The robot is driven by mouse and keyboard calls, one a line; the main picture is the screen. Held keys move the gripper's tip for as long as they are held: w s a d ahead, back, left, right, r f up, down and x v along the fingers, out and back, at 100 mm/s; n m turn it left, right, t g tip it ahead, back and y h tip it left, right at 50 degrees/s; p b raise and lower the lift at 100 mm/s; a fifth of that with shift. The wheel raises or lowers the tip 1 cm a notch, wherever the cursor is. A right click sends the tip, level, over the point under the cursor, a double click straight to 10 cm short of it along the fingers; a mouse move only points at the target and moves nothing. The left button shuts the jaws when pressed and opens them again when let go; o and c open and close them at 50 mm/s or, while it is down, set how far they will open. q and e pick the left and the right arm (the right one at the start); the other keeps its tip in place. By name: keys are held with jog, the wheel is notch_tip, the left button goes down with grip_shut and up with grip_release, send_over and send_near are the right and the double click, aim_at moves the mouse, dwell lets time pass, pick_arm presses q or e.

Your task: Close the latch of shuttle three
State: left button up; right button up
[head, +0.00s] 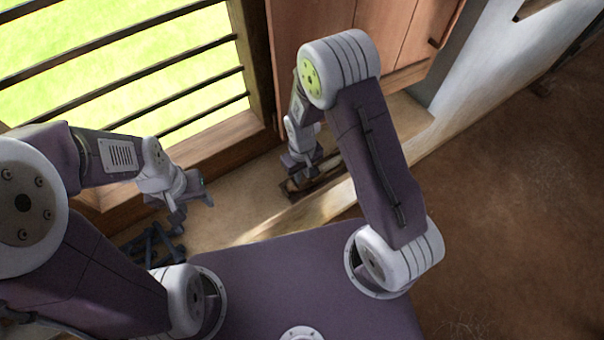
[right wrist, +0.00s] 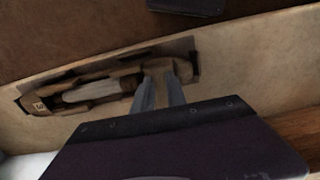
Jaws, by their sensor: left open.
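A brown wooden shuttle (right wrist: 92,91) with a pale wound bobbin (right wrist: 92,90) lies in a dark recess or holder on the tan ledge in the right wrist view. It is partly visible in the head view (head: 322,186), beneath my right gripper (head: 302,180). My right gripper's two grey fingers (right wrist: 160,88) reach down at the shuttle's right end, apart, with tan wood showing between their tips. Whether they touch or grip it I cannot tell. The latch is not distinguishable. My left gripper (head: 193,196) is open over the ledge, away from the shuttle.
A barred window (head: 130,70) and a wooden cabinet (head: 350,20) stand behind the tan ledge (head: 236,205). A dark metal frame (head: 158,243) sits below my left gripper. A pale wall (head: 490,80) runs to the right. Brown floor (head: 510,200) lies open at right.

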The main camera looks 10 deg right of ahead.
grip_shut()
jog(key=shift+m, duration=0.3)
jog(key=m+p, duration=0.1)
jog(key=m, duration=0.1)
jog(key=shift+r+m, duration=0.1)
jog(key=shift+m, duration=0.3)
jog(key=m+p, duration=0.1)
jog(key=m, duration=0.4)
jog(key=m+p, duration=0.1)
jog(key=m, duration=0.4)
jog(key=shift+m+p, duration=0.4)
jog(key=shift+m, duration=1.8)
